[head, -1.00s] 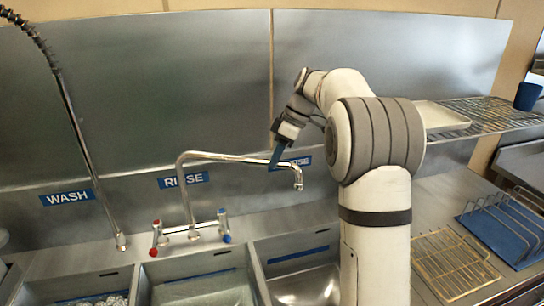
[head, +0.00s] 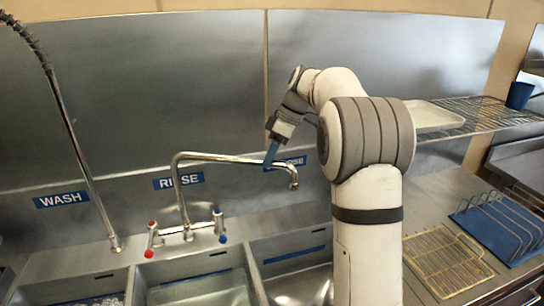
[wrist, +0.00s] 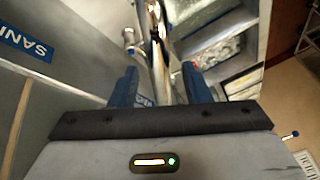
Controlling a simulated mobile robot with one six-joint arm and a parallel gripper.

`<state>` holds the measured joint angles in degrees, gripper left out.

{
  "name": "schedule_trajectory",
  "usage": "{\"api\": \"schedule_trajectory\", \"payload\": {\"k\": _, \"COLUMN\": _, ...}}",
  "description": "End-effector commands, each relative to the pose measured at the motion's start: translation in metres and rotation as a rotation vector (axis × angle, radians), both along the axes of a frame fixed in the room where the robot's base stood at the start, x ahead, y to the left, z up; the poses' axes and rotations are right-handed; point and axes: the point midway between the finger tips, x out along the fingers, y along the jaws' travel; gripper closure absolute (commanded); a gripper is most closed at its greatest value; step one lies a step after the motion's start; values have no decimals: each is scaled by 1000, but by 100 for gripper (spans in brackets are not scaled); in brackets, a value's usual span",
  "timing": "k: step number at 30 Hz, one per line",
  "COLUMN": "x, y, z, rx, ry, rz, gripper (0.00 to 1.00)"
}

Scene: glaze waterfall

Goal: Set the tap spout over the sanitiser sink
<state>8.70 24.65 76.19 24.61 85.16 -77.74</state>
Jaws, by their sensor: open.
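The chrome tap spout (head: 230,157) reaches right from its upright in the head view, and its down-turned tip stands above the right-hand basin, the sanitiser sink (head: 300,284). The arm hides that basin's right side. My gripper (head: 270,160) is at the spout near its outer end, with blue fingers pointing down. In the wrist view, the spout (wrist: 158,62) runs between my two spread fingers (wrist: 160,84). They are open, one on each side of the spout; whether either touches it I cannot tell. A blue label starting "SANI" (wrist: 26,40) shows at the left.
The wash label (head: 61,199) and rinse label (head: 178,180) are on the steel back wall. Red (head: 150,239) and blue (head: 221,226) tap handles flank the spout's base. A hose tap (head: 85,160) stands left. A wire shelf (head: 475,115) and racks (head: 445,262) are right.

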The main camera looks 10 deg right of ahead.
Motion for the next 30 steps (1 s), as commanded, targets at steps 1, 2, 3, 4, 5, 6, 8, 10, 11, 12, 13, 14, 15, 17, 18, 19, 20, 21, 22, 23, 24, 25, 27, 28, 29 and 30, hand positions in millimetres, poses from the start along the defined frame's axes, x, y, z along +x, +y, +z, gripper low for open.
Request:
{"api": "schedule_trajectory", "payload": {"k": 1, "x": 1, "y": -3, "z": 5, "rx": -1, "ry": -4, "rz": -2, "gripper": 57}}
{"api": "schedule_trajectory", "payload": {"k": 2, "x": 1, "y": -5, "z": 9, "rx": -1, "ry": -5, "rz": -2, "gripper": 57}}
{"api": "schedule_trajectory", "payload": {"k": 3, "x": 1, "y": -8, "z": 15, "rx": 0, "ry": -5, "rz": -2, "gripper": 57}}
{"api": "schedule_trajectory", "payload": {"k": 4, "x": 1, "y": -11, "z": 19, "rx": -2, "ry": -5, "rz": -3, "gripper": 57}}
{"api": "schedule_trajectory", "payload": {"k": 5, "x": 1, "y": -13, "z": 25, "rx": 0, "ry": -5, "rz": -2, "gripper": 57}}
{"api": "schedule_trajectory", "payload": {"k": 6, "x": 2, "y": -16, "z": 31, "rx": 0, "ry": -5, "rz": -1, "gripper": 57}}
{"api": "schedule_trajectory", "payload": {"k": 8, "x": 2, "y": -20, "z": 41, "rx": -1, "ry": -5, "rz": -1, "gripper": 57}}
{"api": "schedule_trajectory", "payload": {"k": 10, "x": 2, "y": -24, "z": 50, "rx": -1, "ry": -4, "rz": -1, "gripper": 57}}
{"api": "schedule_trajectory", "payload": {"k": 11, "x": 2, "y": -26, "z": 53, "rx": 0, "ry": -3, "rz": -1, "gripper": 57}}
{"api": "schedule_trajectory", "payload": {"k": 12, "x": 2, "y": -27, "z": 57, "rx": 0, "ry": -4, "rz": -1, "gripper": 57}}
{"api": "schedule_trajectory", "payload": {"k": 13, "x": 2, "y": -29, "z": 59, "rx": 0, "ry": -3, "rz": -1, "gripper": 57}}
{"api": "schedule_trajectory", "payload": {"k": 14, "x": 2, "y": -30, "z": 61, "rx": 0, "ry": -3, "rz": -1, "gripper": 57}}
{"api": "schedule_trajectory", "payload": {"k": 15, "x": 2, "y": -31, "z": 64, "rx": 0, "ry": -3, "rz": -1, "gripper": 57}}
{"api": "schedule_trajectory", "payload": {"k": 17, "x": 2, "y": -31, "z": 65, "rx": 0, "ry": -3, "rz": -1, "gripper": 57}}
{"api": "schedule_trajectory", "payload": {"k": 18, "x": 1, "y": -31, "z": 66, "rx": 0, "ry": -2, "rz": -2, "gripper": 57}}
{"api": "schedule_trajectory", "payload": {"k": 19, "x": 1, "y": -32, "z": 66, "rx": 0, "ry": -1, "rz": -1, "gripper": 57}}
{"api": "schedule_trajectory", "payload": {"k": 20, "x": 1, "y": -32, "z": 66, "rx": 0, "ry": -1, "rz": -1, "gripper": 57}}
{"api": "schedule_trajectory", "payload": {"k": 21, "x": 1, "y": -32, "z": 66, "rx": 0, "ry": -1, "rz": -1, "gripper": 57}}
{"api": "schedule_trajectory", "payload": {"k": 22, "x": 1, "y": -32, "z": 66, "rx": 0, "ry": -1, "rz": -1, "gripper": 57}}
{"api": "schedule_trajectory", "payload": {"k": 23, "x": 1, "y": -32, "z": 66, "rx": 0, "ry": -1, "rz": -1, "gripper": 57}}
{"api": "schedule_trajectory", "payload": {"k": 24, "x": 1, "y": -32, "z": 66, "rx": 0, "ry": -1, "rz": -1, "gripper": 57}}
{"api": "schedule_trajectory", "payload": {"k": 25, "x": 1, "y": -32, "z": 66, "rx": 0, "ry": -2, "rz": -2, "gripper": 57}}
{"api": "schedule_trajectory", "payload": {"k": 27, "x": -1, "y": -31, "z": 66, "rx": -3, "ry": 0, "rz": -10, "gripper": 57}}
{"api": "schedule_trajectory", "payload": {"k": 28, "x": -3, "y": -30, "z": 66, "rx": -6, "ry": 2, "rz": -18, "gripper": 57}}
{"api": "schedule_trajectory", "payload": {"k": 29, "x": -5, "y": -29, "z": 66, "rx": -11, "ry": 4, "rz": -29, "gripper": 57}}
{"api": "schedule_trajectory", "payload": {"k": 30, "x": -11, "y": -27, "z": 66, "rx": -21, "ry": 9, "rz": -52, "gripper": 57}}
